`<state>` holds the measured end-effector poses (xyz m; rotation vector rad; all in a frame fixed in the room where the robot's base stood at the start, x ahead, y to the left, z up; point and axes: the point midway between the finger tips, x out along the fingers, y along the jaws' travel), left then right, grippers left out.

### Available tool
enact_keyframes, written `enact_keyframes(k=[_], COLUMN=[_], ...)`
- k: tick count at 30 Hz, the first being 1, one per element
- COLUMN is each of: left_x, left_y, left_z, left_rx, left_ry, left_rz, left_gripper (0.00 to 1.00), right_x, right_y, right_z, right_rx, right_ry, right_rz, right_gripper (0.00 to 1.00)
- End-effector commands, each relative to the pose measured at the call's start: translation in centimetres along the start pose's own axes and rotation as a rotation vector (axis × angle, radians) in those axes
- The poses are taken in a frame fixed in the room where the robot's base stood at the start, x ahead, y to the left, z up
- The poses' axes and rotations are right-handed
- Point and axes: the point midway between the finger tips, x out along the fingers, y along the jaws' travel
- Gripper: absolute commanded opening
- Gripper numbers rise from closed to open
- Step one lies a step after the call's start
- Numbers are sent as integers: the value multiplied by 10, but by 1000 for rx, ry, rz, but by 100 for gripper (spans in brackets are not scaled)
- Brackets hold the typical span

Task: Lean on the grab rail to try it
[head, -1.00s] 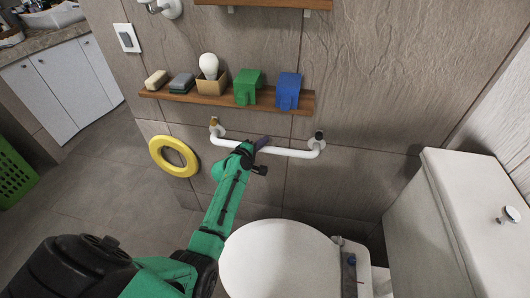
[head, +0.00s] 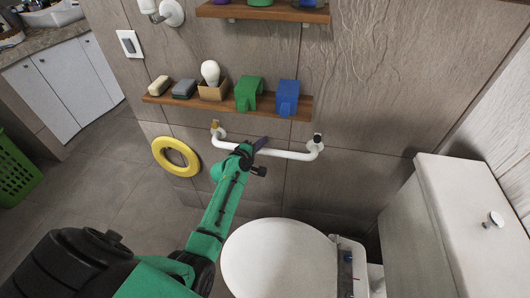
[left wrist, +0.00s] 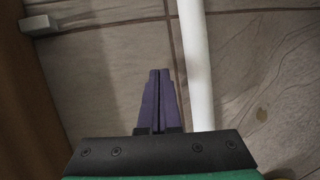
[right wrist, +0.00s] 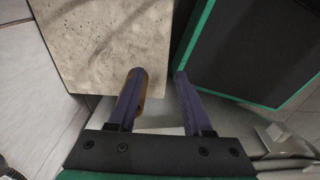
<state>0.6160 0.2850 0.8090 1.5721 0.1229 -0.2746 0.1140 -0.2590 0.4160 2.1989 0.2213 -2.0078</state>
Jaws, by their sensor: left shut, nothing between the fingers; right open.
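The grab rail (head: 285,154) is a white bar fixed to the tiled wall by a mount at each end, below the shelf. In the left wrist view the shut fingertips (left wrist: 160,74) lie just left of the white rail (left wrist: 197,70). I cannot tell whether they touch it. My right gripper (right wrist: 157,78) shows only in the right wrist view, with its fingers apart.
A wooden shelf (head: 180,100) above the rail holds soap, a sponge, a bulb in a box, and green and blue items. A yellow ring (head: 158,150) hangs left. The toilet lid (head: 280,262) and cistern (head: 465,180) stand below and right. A brown cylinder (right wrist: 141,88) is beside a right finger.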

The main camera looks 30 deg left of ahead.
Motion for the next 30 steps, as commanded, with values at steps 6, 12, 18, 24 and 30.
enact_keyframes(k=[6, 12, 18, 24, 30], left_x=[-22, -39, -58, -75, -79], left_y=[-2, -7, -12, -16, -19], left_z=[8, 15, 21, 28, 30], left_rx=[0, 0, 0, 1, 0], left_ry=[0, 0, 1, 1, 0], left_rz=[-1, 0, 0, 1, 2], left_gripper=[0, 0, 0, 0, 0], right_x=[-16, -26, -34, -40, -40], right_y=[0, 1, 1, 1, 2], right_z=[-2, -2, -3, -4, -4], right_rx=[0, -1, -1, -1, 0], right_ry=[0, 0, 0, 0, 0], right_rz=[0, 1, 1, 1, 1], right_gripper=[50, 50, 50, 50, 50])
